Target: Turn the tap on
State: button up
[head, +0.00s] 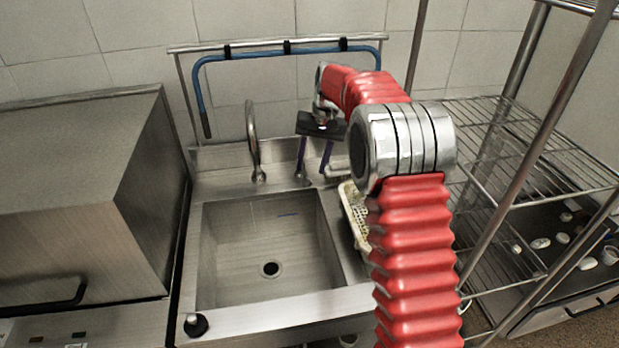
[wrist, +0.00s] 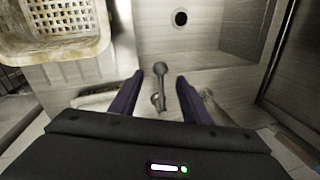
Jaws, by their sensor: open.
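The tap's curved metal spout (head: 252,140) stands at the back edge of the sink (head: 225,245) in the head view. A small metal tap lever (wrist: 160,72) shows in the wrist view, its rounded end toward the basin. My gripper (wrist: 160,78) is open, with one purple finger on each side of the lever and visible gaps between. In the head view my gripper (head: 312,174) points down behind the basin, right of the spout. The lever's lower part there is partly hidden by the fingers. No water shows in the basin.
A cream perforated basket (head: 352,213) stands right of the basin, partly behind my arm; it also shows in the wrist view (wrist: 104,30). A blue hose (head: 270,54) hangs on the back rail. A steel box-shaped appliance (head: 70,210) is at left, wire shelves (head: 490,190) at right.

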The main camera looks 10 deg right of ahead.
aim_at(308, 179)
jog(key=f, duration=0.3)
jog(key=a+f, duration=0.1)
jog(key=f, duration=0.1)
jog(key=shift+w+f, duration=0.1)
jog(key=shift+f, duration=0.3)
jog(key=shift+c, duration=0.5)
grip_shut()
